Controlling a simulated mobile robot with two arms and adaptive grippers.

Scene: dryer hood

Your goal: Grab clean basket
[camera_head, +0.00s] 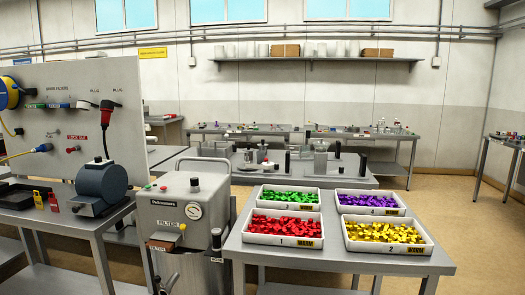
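I cannot pick out anything that is clearly a clean basket. Four white trays stand on the table at front right: one with red pieces (247,236), one with green pieces (264,205), one with purple pieces (399,210) and one with yellow pieces (426,247). They carry numbers and yellow labels. A grey machine (165,214) with a filter label and a round gauge stands left of this table. Neither of my grippers shows in the head view.
The front-right table (350,264) holds the trays. At left, a bench carries a blue-grey motor-like unit (102,184) before a white panel (70,100) with plugs and cables. Benches with small items stand behind, under a wall shelf (315,59). Floor is free at right (478,240).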

